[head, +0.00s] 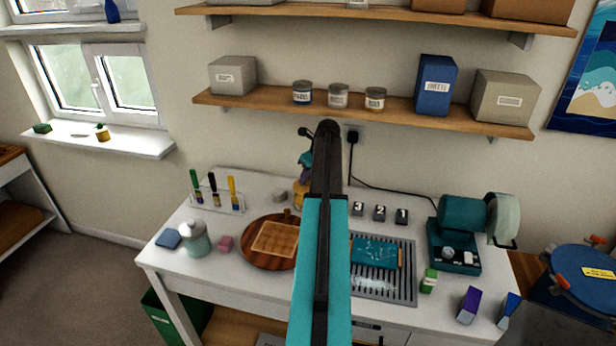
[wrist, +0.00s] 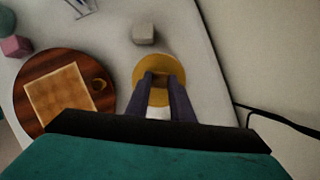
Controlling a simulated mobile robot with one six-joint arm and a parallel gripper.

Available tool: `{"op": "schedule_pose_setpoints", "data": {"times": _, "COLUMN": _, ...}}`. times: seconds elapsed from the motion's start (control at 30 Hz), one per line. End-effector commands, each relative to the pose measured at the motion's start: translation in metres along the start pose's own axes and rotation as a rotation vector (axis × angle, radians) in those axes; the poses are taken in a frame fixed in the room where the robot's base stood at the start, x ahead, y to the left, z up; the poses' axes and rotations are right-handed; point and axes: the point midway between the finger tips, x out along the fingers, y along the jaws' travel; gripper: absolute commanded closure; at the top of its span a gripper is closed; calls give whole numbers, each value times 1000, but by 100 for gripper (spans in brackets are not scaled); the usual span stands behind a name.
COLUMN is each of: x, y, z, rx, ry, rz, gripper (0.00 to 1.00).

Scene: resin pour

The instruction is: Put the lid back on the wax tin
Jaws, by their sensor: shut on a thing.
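A round yellow lid (wrist: 142,69) shows in the wrist view, with a brownish raised part near its middle. My gripper (wrist: 160,77) is over it, with its two dark fingers closed in on that middle part. In the head view a yellow round thing (head: 299,197), which looks like the wax tin or its lid, shows just left of my arm, below my gripper (head: 304,178). My arm hides part of it. I cannot tell whether the lid touches the tin or is apart from it.
A small grey block (wrist: 144,34) stands close beside the yellow thing. A round wooden board (head: 252,256) with a gridded square lies nearer. A brush rack (head: 217,203) is at left; a grooved grey tray (head: 400,289) is at right. A black cable (head: 385,188) runs along the wall.

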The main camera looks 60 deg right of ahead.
Motion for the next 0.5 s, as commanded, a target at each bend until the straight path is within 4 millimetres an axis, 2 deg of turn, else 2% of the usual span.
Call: {"op": "schedule_pose_setpoints", "data": {"times": 0.5, "x": 33, "y": -1, "z": -14, "rx": 1, "ry": 0, "rz": 0, "gripper": 100}}
